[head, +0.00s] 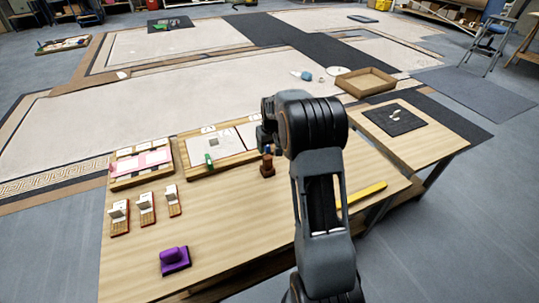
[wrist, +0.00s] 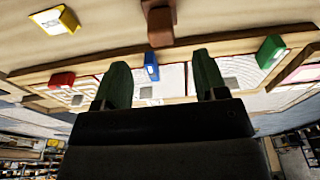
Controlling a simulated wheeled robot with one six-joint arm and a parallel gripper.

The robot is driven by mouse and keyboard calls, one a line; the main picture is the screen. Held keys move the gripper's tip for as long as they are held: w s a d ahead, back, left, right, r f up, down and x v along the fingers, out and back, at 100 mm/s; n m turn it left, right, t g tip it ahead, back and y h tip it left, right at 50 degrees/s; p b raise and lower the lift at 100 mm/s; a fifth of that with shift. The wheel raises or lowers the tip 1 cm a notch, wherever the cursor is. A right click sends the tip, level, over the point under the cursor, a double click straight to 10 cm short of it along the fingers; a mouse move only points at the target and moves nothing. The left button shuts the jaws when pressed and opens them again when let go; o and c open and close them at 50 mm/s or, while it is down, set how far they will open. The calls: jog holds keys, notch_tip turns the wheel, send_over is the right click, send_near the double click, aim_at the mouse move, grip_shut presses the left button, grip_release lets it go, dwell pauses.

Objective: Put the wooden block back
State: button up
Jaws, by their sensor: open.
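A brown wooden block (head: 267,168) stands on the wooden table (head: 210,230), just in front of the long tray (head: 187,160) and left of my arm. In the wrist view the brown block (wrist: 160,25) is at the top middle, cut by the frame edge and beyond my fingertips. My gripper (wrist: 161,72) is open, its two dark green fingers apart. A blue block (wrist: 151,66) appears between the fingers but is not gripped; it stands at the tray's edge. In the head view my arm hides most of the gripper.
A green block (wrist: 270,52) and a red block (wrist: 62,80) sit along the tray. A yellow piece (wrist: 55,20) lies on the table. A purple tool (head: 175,260) is at the front left, small card holders (head: 147,209) behind it. The table's front middle is clear.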

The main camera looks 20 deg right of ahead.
jog(key=s+a+r, duration=0.4)
jog(key=s+r, duration=0.2)
jog(key=s+a+r, duration=0.2)
jog(key=s+a, duration=0.1)
jog(key=s, duration=0.7)
jog(key=s+a+r+t, duration=0.1)
jog(key=s+a, duration=0.3)
jog(key=s, duration=0.6)
jog(key=shift+s+a+r, duration=0.15)
jog(key=shift+a+r, duration=0.15)
jog(key=shift+r, duration=0.1)
